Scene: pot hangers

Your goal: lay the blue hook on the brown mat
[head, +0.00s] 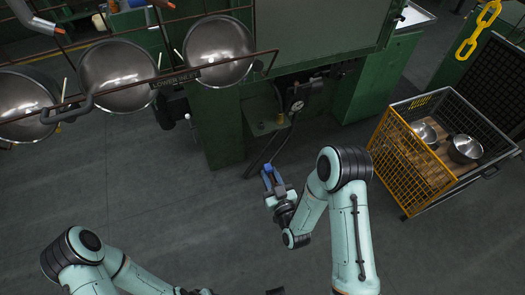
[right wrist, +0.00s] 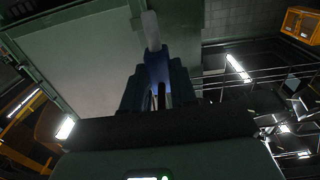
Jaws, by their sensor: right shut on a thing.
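The blue hook (head: 267,170) is held at the tips of my right gripper (head: 273,182), above the dark floor near the middle of the head view. In the right wrist view the hook (right wrist: 157,68) stands up between the two dark fingers of my right gripper (right wrist: 158,95), with a pale piece at its top. The right gripper is shut on it. My left arm runs out of the bottom edge of the head view, and only dark bits show there, so its gripper's state is unclear. I cannot make out a brown mat.
Several metal pans (head: 218,50) hang on a rack with a rail (head: 150,82) at the upper left. A green machine (head: 215,125) stands behind my right gripper. A yellow-sided cart (head: 398,165) with a brown bottom and metal pots is at right. The floor between is clear.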

